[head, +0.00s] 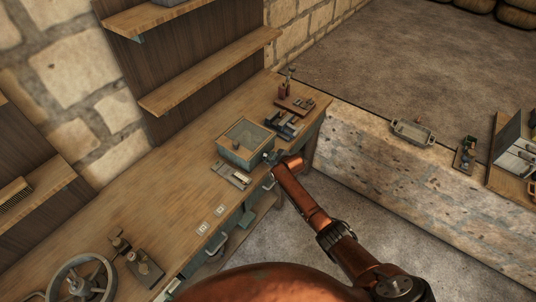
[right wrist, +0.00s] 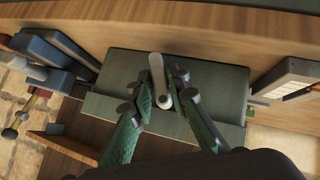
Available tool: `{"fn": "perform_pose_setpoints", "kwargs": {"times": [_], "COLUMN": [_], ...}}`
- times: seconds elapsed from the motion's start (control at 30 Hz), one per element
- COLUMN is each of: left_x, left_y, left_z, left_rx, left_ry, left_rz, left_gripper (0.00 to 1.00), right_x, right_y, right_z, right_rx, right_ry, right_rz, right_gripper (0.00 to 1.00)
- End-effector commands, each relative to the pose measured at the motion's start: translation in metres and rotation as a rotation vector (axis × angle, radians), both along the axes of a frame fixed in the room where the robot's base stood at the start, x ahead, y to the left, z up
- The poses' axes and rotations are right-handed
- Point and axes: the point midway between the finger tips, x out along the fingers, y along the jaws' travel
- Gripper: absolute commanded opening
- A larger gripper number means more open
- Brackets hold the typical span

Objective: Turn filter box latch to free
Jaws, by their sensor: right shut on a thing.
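The filter box (head: 232,154) is a grey-green box with a clear top on the wooden bench. In the right wrist view its dark front face (right wrist: 214,88) fills the middle. The latch (right wrist: 157,72) is a pale grey lever on that face, standing nearly upright in that picture, with its rounded end low between my fingers. My right gripper (right wrist: 164,90) is shut on the latch, one green finger on each side. In the head view my right gripper (head: 273,158) is at the box's right front side, and the latch is too small to make out there. My left gripper is out of view.
A dark slotted block (head: 284,125) and a red-brown fixture (head: 294,104) stand behind the box on the bench. A flat metal part (head: 232,174) lies in front of it. A handwheel (head: 82,282) is at the lower left. The bench middle is mostly clear.

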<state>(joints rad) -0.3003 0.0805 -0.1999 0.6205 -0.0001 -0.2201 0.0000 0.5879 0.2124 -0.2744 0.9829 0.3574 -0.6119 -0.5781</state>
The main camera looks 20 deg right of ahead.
Motion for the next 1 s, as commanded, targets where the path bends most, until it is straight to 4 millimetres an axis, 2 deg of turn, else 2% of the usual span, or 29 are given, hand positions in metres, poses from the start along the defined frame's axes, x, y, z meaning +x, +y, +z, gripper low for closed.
{"fn": "perform_pose_setpoints", "kwargs": {"times": [0.3,0.6,1.0], "left_x": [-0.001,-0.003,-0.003], "left_y": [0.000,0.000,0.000], "left_z": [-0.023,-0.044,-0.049], "left_rx": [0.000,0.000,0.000], "left_ry": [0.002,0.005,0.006], "left_rz": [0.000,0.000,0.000], "left_gripper": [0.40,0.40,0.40], "right_x": [0.003,0.004,0.003], "right_y": [-0.004,-0.004,-0.004], "right_z": [-0.003,-0.002,0.000], "right_rx": [0.204,0.323,0.364], "right_ry": [0.156,0.249,0.282], "right_rz": [-0.002,-0.002,-0.002], "right_gripper": [0.00,0.00,0.00]}}
